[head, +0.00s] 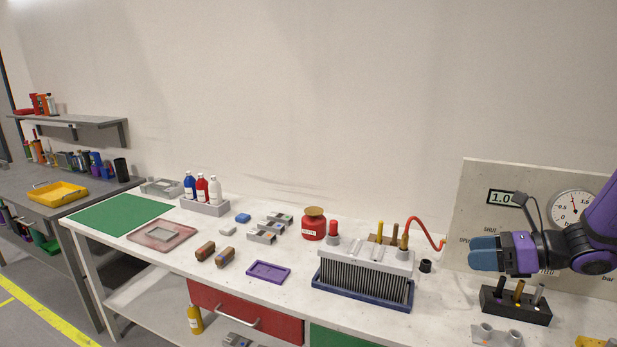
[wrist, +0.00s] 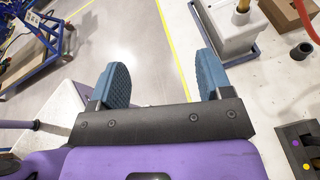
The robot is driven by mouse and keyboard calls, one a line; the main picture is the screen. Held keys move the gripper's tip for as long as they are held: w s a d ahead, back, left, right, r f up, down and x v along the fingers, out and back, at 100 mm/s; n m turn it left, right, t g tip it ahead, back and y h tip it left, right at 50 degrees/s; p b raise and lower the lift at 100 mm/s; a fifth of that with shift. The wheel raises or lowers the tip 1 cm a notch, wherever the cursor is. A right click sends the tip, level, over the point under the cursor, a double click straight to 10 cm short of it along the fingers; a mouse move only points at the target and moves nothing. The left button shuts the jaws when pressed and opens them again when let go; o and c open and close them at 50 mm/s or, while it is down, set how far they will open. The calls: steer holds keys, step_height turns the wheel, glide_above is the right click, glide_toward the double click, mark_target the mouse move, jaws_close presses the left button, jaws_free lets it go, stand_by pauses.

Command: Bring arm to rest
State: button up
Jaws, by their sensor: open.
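My gripper (head: 484,253) is at the right of the head view, in front of the gauge panel and above the right part of the bench (head: 345,232). Its blue fingers point left in the head view. In the wrist view my gripper (wrist: 163,70) has its two blue fingers wide apart, with nothing between them but floor beyond. My purple arm reaches in from the right edge. Part of the panel is hidden behind my gripper and arm.
The gauge panel (head: 480,190) stands close behind my gripper. A black block with coloured pegs (head: 515,307) sits below it. The finned grey unit (head: 364,273) in a blue tray, with a red hose (head: 424,226), stands to its left. A red pot (head: 314,226) is farther left.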

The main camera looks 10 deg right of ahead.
steer(key=s+a+r+n+g+h, duration=0.5)
steer(key=s+a+r+n+g, duration=0.35)
steer(key=n, duration=0.65)
steer(key=s+a+r+n+t+h, duration=0.1)
steer(key=s+r+n+t+h, duration=0.4)
steer(key=s+n, duration=0.4)
step_height(320, 180, up, 2)
steer(key=n+h, duration=0.1)
steer(key=n, duration=0.2)
steer(key=shift+t+h, duration=0.3)
steer(key=shift+t, duration=0.05)
steer(key=shift+w+a, duration=0.1)
stand_by(0.3)
